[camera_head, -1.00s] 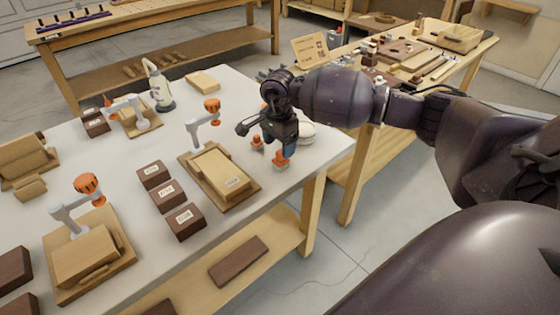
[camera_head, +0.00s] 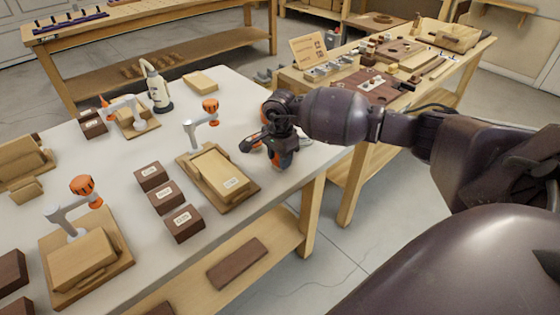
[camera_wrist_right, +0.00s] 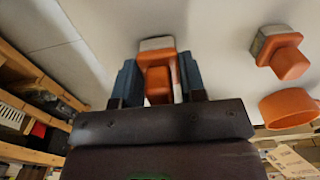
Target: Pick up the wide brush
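An orange-handled brush with a pale, wide end (camera_wrist_right: 157,44) stands between the fingers of my right gripper (camera_wrist_right: 157,85) in the right wrist view; it looks like the wide brush. Narrow gaps seem to show between the blue fingers and the handle, so the gripper is open around it. In the head view my right gripper (camera_head: 283,158) is low at the right edge of the white table and hides most of this brush. A second orange brush (camera_wrist_right: 280,52) stands apart, to the right in the wrist view. My left gripper is not in view.
An orange ring-shaped thing (camera_wrist_right: 288,108) is near the second brush. A wooden stand with a tilted block (camera_head: 218,178) and dark labelled boxes (camera_head: 165,193) are left of the gripper on the white table (camera_head: 235,235). A spray bottle (camera_head: 157,88) stands farther back.

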